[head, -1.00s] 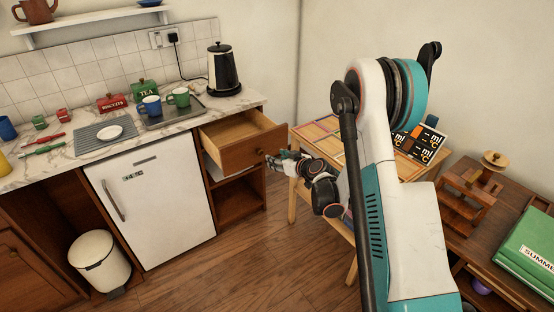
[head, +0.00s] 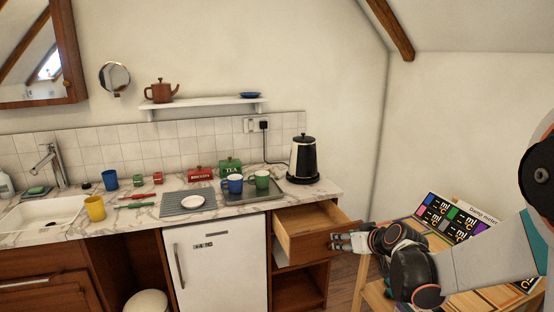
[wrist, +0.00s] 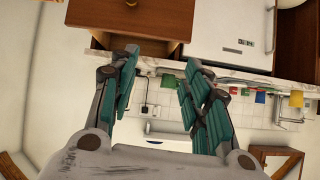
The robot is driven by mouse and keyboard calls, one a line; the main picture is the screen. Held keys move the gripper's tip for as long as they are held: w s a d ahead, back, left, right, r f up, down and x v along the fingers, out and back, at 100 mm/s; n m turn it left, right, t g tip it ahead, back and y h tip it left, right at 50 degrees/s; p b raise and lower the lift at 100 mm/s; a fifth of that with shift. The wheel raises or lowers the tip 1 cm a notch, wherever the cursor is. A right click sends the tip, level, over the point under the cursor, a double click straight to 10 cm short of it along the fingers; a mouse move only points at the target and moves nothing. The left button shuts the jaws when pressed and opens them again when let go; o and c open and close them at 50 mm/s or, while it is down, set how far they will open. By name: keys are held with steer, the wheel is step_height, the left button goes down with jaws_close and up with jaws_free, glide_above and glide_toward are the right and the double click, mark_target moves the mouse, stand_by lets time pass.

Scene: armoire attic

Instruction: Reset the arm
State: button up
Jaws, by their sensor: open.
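My gripper (head: 345,242) is in front of the open wooden drawer (head: 310,232) under the counter's right end, close to the drawer's front. In the wrist view my gripper (wrist: 157,75) shows two teal fingers spread apart with nothing between them. The drawer front (wrist: 140,18) lies beyond the fingertips there; I cannot tell whether they touch it. The visible part of the drawer's inside looks empty. My arm reaches in from the right edge of the head view.
A marble counter (head: 125,217) holds a kettle (head: 302,160), mugs, tins and a plate. A white fridge (head: 215,262) stands below it. A small wooden table (head: 497,300) with a printed board (head: 445,222) is under and beside my arm.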

steer(key=s+a+r+g, duration=0.1)
steer(key=s+a+r, duration=0.1)
steer(key=s+r, duration=0.5)
steer(key=s+d+m+g+h, duration=0.1)
steer(key=s+m+g+h, duration=0.1)
steer(key=s, duration=2.5)
steer(key=shift+f+m+g+h, duration=0.35)
steer(key=shift+m+h, duration=0.15)
steer(key=shift+h, duration=0.3)
